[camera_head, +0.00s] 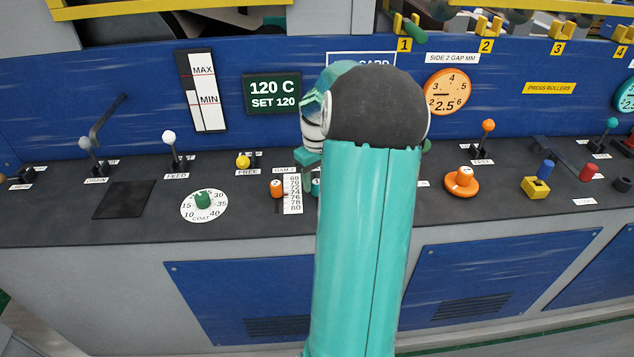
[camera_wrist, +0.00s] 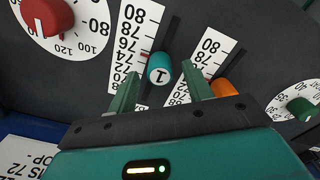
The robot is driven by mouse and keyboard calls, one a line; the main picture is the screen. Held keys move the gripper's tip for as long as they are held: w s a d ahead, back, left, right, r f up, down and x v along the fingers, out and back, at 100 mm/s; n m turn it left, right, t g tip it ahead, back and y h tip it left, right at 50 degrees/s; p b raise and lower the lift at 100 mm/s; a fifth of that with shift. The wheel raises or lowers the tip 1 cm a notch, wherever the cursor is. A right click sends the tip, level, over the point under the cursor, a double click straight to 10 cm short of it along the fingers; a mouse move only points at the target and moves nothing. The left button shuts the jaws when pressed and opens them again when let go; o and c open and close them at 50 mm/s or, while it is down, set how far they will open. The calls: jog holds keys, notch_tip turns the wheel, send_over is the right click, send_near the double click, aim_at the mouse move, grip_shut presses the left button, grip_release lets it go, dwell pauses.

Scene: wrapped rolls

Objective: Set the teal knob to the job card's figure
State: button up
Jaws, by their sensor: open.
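The teal knob (camera_wrist: 160,68), marked 1, stands beside a white number scale (camera_wrist: 126,62) in the wrist view. A small red mark shows between them, near the 74 to 76 figures; I cannot read the exact setting. In the head view only a sliver of the teal knob (camera_head: 316,186) shows beside my arm. My gripper (camera_wrist: 160,74) is open, one finger on each side of the teal knob in the picture, with gaps visible. I cannot tell its depth over the knob. The job card (camera_head: 361,58) on the blue panel is mostly hidden behind my arm, its figure unreadable.
An orange knob (camera_wrist: 224,88) with its own scale (camera_wrist: 208,52) stands close to my right finger. A red knob (camera_wrist: 47,16) on a round dial lies left, and a green knob (camera_wrist: 300,108) right. Levers, including a white-topped one (camera_head: 169,137), stand along the console.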

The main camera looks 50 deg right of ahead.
jog(key=shift+f, duration=0.85)
grip_shut()
jog(key=shift+w+d, duration=1.2)
jog(key=shift+d, duration=0.2)
grip_release()
jog(key=shift+a, duration=0.1)
jog(key=shift+s, duration=0.1)
